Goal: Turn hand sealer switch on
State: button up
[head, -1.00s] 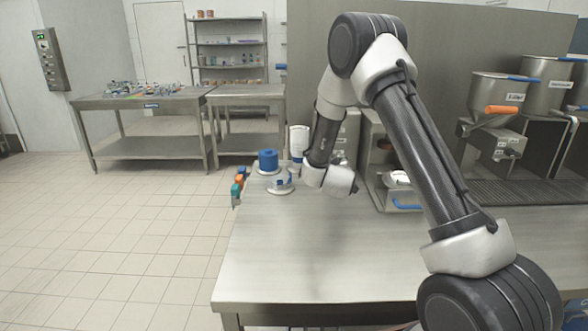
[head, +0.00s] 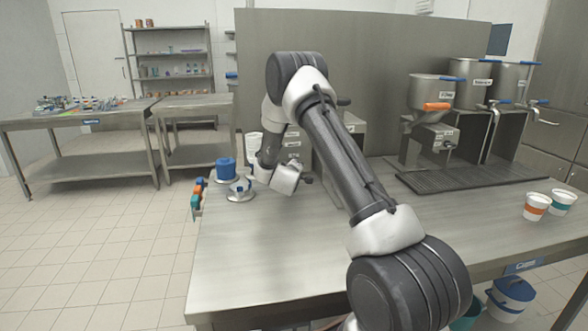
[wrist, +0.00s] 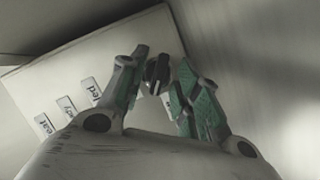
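The hand sealer is a grey box with small white labels (head: 294,143), partly hidden behind my arm in the head view. In the wrist view its pale panel (wrist: 50,85) carries several labels, only partly readable, and a black rotary switch (wrist: 157,73). My gripper (wrist: 163,62) is open, with one green-padded finger on each side of the switch. Gaps show between the knob and both fingers. In the head view my gripper (head: 306,181) is small and dark, close to the sealer's front.
A blue roll (head: 226,168) and a round grey-white item (head: 241,188) stand left of my wrist. Coloured items (head: 197,193) hang at the table's left edge. Dispensers (head: 433,92) stand back right, with two cups (head: 537,206) in front. The front steel tabletop (head: 260,260) is clear.

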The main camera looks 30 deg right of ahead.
grip_shut()
dwell(0.4)
jog(key=m+y, duration=0.2)
jog(key=m, duration=0.1)
jog(key=shift+d+r+m, duration=0.15)
jog(key=shift+m, duration=0.15)
jog(key=m+y, duration=0.2)
jog(key=m, duration=0.1)
jog(key=shift+d, duration=0.15)
jog(key=shift+m+y, duration=0.4)
dwell(0.3)
